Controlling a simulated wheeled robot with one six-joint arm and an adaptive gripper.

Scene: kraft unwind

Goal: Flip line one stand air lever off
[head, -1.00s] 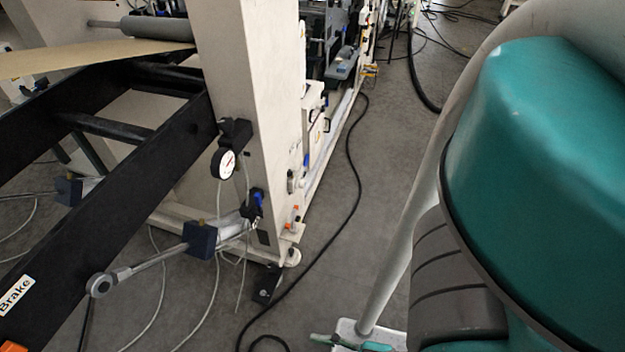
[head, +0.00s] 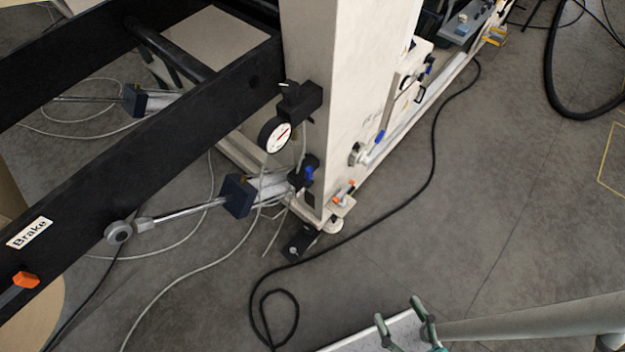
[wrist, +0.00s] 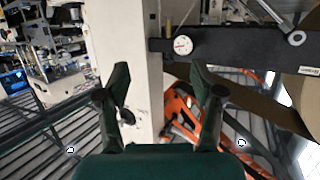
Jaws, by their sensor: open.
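A small lever with a blue handle (head: 308,173) sits on a dark valve low on the pale machine post (head: 345,95), below a round white gauge (head: 275,134). The blue handle points roughly upward. I cannot read any line or air label near it. The gauge also shows in the wrist view (wrist: 183,45), beside the pale post (wrist: 125,45), but I cannot make out the blue handle there. My gripper (wrist: 160,85) is open and empty, with its green fingers apart in front of the post. It touches nothing that I can see.
A black beam (head: 165,145) with a "Brake" label (head: 30,233) and an orange lever (head: 26,279) runs left from the post. A cylinder with a rod (head: 180,214) lies below. A black cable (head: 400,205) crosses the floor. Floor right of the post is mostly clear.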

